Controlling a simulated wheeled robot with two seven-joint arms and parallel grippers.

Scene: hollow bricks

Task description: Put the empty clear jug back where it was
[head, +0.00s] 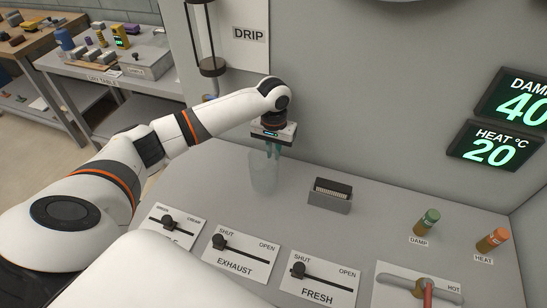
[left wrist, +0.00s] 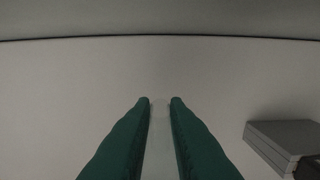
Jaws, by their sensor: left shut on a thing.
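The clear jug (head: 262,178) stands upright on or just above the grey counter near the back wall, in the middle of the head view. It looks empty. My left gripper (head: 272,152) points down over it and is shut on its upper part. In the left wrist view the green fingers (left wrist: 160,101) have a narrow gap with a faint pale strip between them; the jug's outline is hard to make out there. I cannot tell whether the jug's base touches the counter. My right gripper is not in view.
A grey box with a dark ridged top (head: 331,195) stands right of the jug. Slider panels marked EXHAUST (head: 238,258) and FRESH (head: 318,285) lie in front. Green DAMP (head: 427,222) and orange HEAT (head: 492,240) cylinders stand at right. A DRIP fixture (head: 212,66) hangs behind.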

